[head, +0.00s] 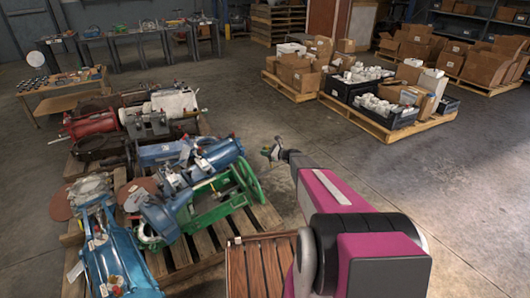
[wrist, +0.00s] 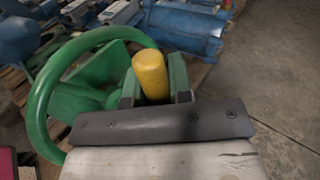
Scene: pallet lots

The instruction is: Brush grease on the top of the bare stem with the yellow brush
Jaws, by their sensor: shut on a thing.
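My gripper (wrist: 154,88) is shut on the yellow brush (wrist: 151,72). Its rounded yellow handle end sticks up between the fingers in the wrist view, and its bristles are hidden. In the head view my gripper (head: 272,152) is small, at the end of my magenta arm, and appears right of the valve pallet. A green valve with a large handwheel (head: 247,184) lies on that pallet. A green handwheel (wrist: 42,100) also fills the left of the wrist view, beyond my gripper. I cannot make out the bare stem or any grease in either view.
The pallet (head: 195,250) holds several blue valves (head: 118,262) and red and grey parts. A slatted wooden surface (head: 262,268) is in front, beside my arm. A pallet of boxes and black crates (head: 385,125) stands at the back right. The concrete floor between is clear.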

